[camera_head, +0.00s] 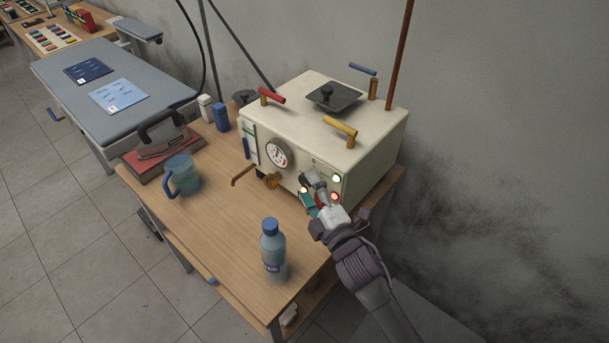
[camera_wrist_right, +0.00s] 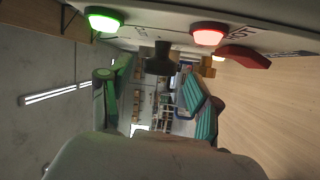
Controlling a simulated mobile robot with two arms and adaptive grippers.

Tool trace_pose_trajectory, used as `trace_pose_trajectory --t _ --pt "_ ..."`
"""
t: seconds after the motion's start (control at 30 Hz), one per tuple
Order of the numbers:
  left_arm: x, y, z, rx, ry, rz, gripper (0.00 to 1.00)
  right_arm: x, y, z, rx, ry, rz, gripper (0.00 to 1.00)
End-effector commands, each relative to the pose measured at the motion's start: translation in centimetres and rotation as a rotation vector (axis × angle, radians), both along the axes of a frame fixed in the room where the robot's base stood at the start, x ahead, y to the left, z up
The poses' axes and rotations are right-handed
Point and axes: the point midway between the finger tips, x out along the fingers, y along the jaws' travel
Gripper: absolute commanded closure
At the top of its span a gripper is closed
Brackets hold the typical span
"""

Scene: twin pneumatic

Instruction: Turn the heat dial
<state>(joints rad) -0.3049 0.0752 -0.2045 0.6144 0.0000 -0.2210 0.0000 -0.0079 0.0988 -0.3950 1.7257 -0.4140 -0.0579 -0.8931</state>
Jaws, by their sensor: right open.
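The heat dial looks to be the dark knob (camera_wrist_right: 160,60) on the machine's panel in the right wrist view. In the head view my gripper and arm hide it. The cream steam machine (camera_head: 366,152) stands at the back of the wooden table. My right gripper (camera_head: 312,194) is at its front panel, open. In the right wrist view its green-padded fingers (camera_wrist_right: 152,95) are spread, one to each side of the knob. I cannot tell whether either pad touches it. My left gripper is not in view.
A green lamp (camera_wrist_right: 104,20), a red lamp (camera_wrist_right: 208,34) and a red switch (camera_wrist_right: 244,57) are close to the knob. A brass spout (camera_head: 244,175) juts left from the machine. A bottle (camera_head: 273,251) and a blue mug (camera_head: 182,175) stand on the wooden table (camera_head: 226,225).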

Motion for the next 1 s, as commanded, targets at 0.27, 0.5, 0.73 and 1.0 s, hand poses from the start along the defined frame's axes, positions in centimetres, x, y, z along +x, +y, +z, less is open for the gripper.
trace_pose_trajectory --t 0.27,0.5,0.73,1.0 --pt "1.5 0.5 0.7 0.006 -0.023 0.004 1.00 2.7 1.1 0.2 0.000 0.000 0.000 0.37" --pt "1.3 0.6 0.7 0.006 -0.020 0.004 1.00 3.0 1.2 0.1 0.001 0.001 0.000 0.37" --pt "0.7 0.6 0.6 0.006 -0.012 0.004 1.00 2.9 1.2 0.2 0.000 0.000 0.000 0.62" --pt "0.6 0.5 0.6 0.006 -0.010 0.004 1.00 2.9 1.1 0.1 0.001 0.000 0.000 0.97"
